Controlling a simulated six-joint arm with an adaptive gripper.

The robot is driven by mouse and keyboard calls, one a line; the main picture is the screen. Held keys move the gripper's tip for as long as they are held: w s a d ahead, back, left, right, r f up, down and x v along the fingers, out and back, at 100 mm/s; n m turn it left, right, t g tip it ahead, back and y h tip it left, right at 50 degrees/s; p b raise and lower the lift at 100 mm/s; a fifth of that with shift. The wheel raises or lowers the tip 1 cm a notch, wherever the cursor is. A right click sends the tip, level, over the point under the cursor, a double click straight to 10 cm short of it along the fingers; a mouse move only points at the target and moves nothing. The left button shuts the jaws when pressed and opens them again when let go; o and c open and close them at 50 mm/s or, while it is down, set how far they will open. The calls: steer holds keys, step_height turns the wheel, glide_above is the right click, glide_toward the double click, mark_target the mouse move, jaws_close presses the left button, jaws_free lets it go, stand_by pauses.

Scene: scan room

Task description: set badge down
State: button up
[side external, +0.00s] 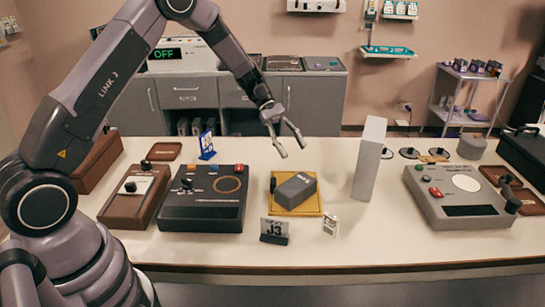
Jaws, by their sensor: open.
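A small white card (330,226), which looks like a badge, is near the front of the table, to the right of the J3 sign (274,232). It looks tilted back, and its print is too small to read. My gripper (292,146) is open and empty, above the table behind the yellow tray (314,212). It is well apart from the white card, higher and further back. A blue stand (207,143) with a pale front is further left, and I cannot tell whether it holds a badge.
A dark grey block (296,190) lies on the yellow tray. A tall light grey block (369,160) stands to its right.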

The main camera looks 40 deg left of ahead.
steer(key=s+a+r+m+t+y, duration=0.1)
steer(key=s+r+m+y, duration=0.45)
steer(key=s+r, duration=0.8)
steer(key=s+a+r+m+t+y, duration=0.2)
steer(key=s+a+m+t, duration=0.1)
steer(key=s, duration=0.5)
steer(key=s+a+r+m+t+y, duration=0.2)
steer(key=s+m+y, duration=0.1)
steer(key=s, duration=0.6)
steer(key=shift+s+a+r+m+t, duration=0.2)
steer(key=shift+s+a+m+t, duration=0.15)
steer(key=shift+m, duration=0.5)
